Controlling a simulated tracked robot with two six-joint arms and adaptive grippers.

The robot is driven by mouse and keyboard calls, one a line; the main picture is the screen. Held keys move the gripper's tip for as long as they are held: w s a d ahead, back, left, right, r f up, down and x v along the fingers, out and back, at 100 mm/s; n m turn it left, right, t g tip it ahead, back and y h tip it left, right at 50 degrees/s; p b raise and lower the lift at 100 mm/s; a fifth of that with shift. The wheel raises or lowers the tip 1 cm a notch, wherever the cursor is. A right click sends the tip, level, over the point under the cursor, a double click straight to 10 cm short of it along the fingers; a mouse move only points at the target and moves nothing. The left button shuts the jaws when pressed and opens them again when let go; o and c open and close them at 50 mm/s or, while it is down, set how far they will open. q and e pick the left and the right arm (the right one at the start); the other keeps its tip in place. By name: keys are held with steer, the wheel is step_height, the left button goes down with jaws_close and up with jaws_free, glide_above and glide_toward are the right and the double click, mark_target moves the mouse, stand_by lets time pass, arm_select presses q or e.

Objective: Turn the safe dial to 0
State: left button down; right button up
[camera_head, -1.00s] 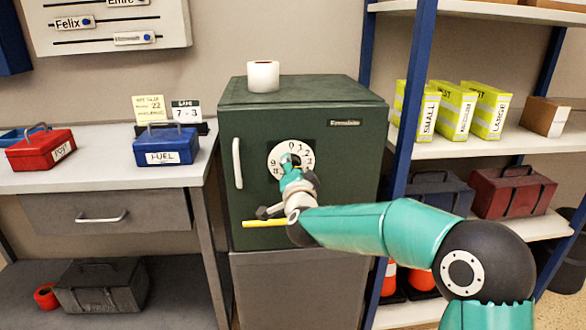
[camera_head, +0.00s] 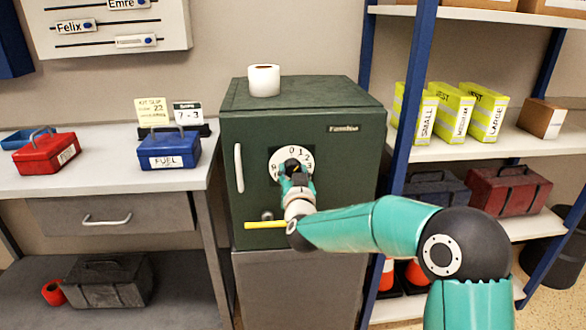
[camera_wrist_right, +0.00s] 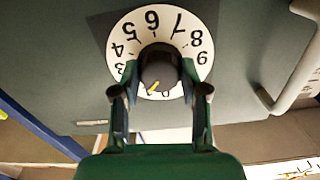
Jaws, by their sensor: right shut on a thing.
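The dark green safe (camera_head: 240,130) stands with its front facing me. Its white numbered dial (camera_head: 306,162) is on the door, with 0 at the top. My right gripper (camera_head: 292,170) is at the dial, its fingers on both sides of the dark centre knob. In the right wrist view the dial (camera_wrist_right: 178,25) appears upside down. The knob (camera_wrist_right: 158,68) sits between the fingertips of my right gripper (camera_wrist_right: 160,85), which is shut on it. The knob's yellow mark (camera_wrist_right: 153,87) points down and slightly left, close to 0 and 1. The lowest digits are partly hidden. My left gripper is out of view.
A vertical handle (camera_head: 239,167) is on the safe door, left of the dial. A white roll (camera_head: 264,80) stands on the safe. A desk with a blue box (camera_head: 168,150) is to the left. A shelf with a blue post (camera_head: 408,110) stands close on the right.

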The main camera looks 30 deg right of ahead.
steer(key=shift+f+n+p, duration=0.1)
steer(key=shift+n+p, duration=1.5)
steer(key=shift+n, duration=2.4)
steer(key=shift+a, duration=0.1)
steer(key=o, duration=1.1)
steer(key=shift+o, duration=0.2)
steer(key=shift+s, duration=0.25)
steer(key=v, duration=1.1)
steer(key=shift+s, duration=0.2)
